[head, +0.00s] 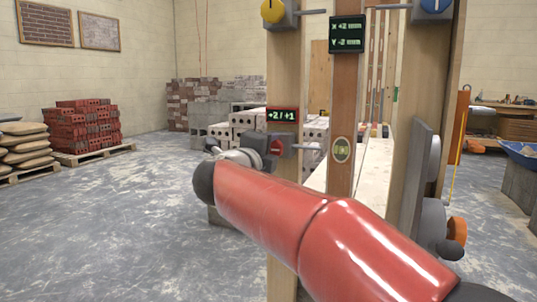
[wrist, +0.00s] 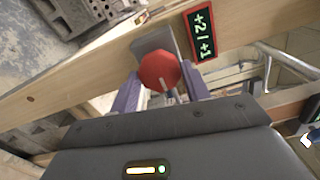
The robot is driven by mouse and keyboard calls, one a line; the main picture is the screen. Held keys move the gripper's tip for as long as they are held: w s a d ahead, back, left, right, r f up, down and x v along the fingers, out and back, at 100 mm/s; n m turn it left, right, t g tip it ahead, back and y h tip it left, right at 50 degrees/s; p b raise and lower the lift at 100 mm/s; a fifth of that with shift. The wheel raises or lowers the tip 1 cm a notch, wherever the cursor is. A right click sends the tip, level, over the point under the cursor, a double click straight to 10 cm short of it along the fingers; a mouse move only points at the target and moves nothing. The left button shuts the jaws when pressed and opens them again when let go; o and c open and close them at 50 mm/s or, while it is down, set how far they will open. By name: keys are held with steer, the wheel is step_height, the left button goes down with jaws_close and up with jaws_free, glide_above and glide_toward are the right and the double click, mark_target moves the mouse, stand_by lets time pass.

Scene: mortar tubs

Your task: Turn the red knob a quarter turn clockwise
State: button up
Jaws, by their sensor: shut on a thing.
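The red knob (wrist: 158,72) is faceted, with a pale pointer line running toward its lower edge in the wrist view. It sits on a grey block on a wooden post. In the head view the red knob (head: 276,147) shows small beside my arm's end. My gripper (wrist: 160,84) has its two purple-grey fingers on either side of the knob and is shut on it. A red-framed display (wrist: 202,31) beside the knob reads "+2 / +1"; the same display (head: 282,115) is above the knob in the head view. My red arm hides the post's lower part.
A yellow knob (head: 273,10) and a blue knob (head: 432,5) are higher on the posts. A green-lettered display (head: 347,33) hangs between them. Concrete blocks (head: 230,128) stand behind. Brick and sack pallets are at left, with open floor (head: 110,220) before them.

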steer(key=shift+f, duration=0.1)
stand_by(0.3)
steer(key=o, duration=1)
steer(key=v, duration=0.8)
steer(key=shift+w, duration=0.1)
